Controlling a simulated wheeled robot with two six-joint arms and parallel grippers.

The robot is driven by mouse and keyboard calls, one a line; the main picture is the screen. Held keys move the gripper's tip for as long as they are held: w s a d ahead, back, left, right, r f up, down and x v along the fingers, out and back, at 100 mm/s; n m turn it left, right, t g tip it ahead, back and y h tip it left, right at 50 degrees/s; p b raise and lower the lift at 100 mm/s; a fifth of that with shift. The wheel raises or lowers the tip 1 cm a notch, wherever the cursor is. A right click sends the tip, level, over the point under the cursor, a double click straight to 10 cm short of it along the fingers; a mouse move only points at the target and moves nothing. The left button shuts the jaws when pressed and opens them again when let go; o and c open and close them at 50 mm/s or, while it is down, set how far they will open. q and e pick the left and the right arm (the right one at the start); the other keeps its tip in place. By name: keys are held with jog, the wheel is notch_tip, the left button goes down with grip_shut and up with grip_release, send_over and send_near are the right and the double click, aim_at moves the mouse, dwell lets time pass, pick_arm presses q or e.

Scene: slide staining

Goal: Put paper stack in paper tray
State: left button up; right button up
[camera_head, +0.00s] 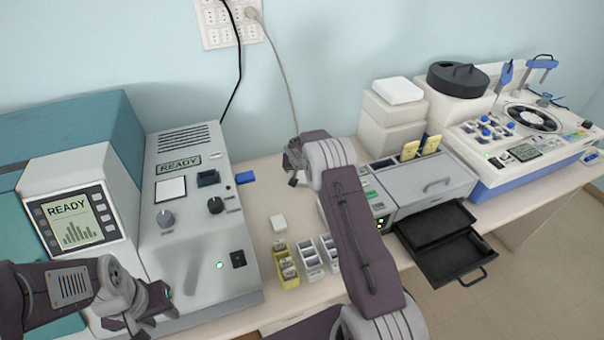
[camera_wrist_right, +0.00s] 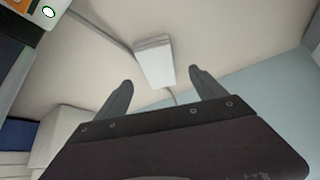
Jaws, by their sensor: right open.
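The black paper tray (camera_head: 462,258) appears to be the lower pulled-out drawer of the middle machine, open and empty, with a handle. My left gripper (camera_head: 150,318) is at lower left before the grey machine; its jaws are unclear.
Yellow (camera_head: 286,266) and white slide racks stand in front of the stack. A blue block (camera_head: 245,177) lies beside the grey machine (camera_head: 200,240). A second black drawer (camera_head: 435,224) sits above the tray. My right arm hides part of the middle machine.

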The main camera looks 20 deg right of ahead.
aim_at(302, 172)
jog(key=shift+x, duration=1)
jog(key=x, duration=0.2)
jog(key=b+x, duration=0.1)
jog(key=x, duration=0.1)
jog(key=shift+d+r, duration=0.1)
jog(key=shift+d, duration=0.1)
jog(key=shift+w+d+f+b, duration=0.2)
jog(key=shift+w+f+b, duration=0.15)
jog(key=shift+b, duration=0.15)
jog(key=shift+r, duration=0.15)
jog(key=c, duration=1.7)
notch_tip(302, 172, up, 10)
jog(key=p, duration=0.5)
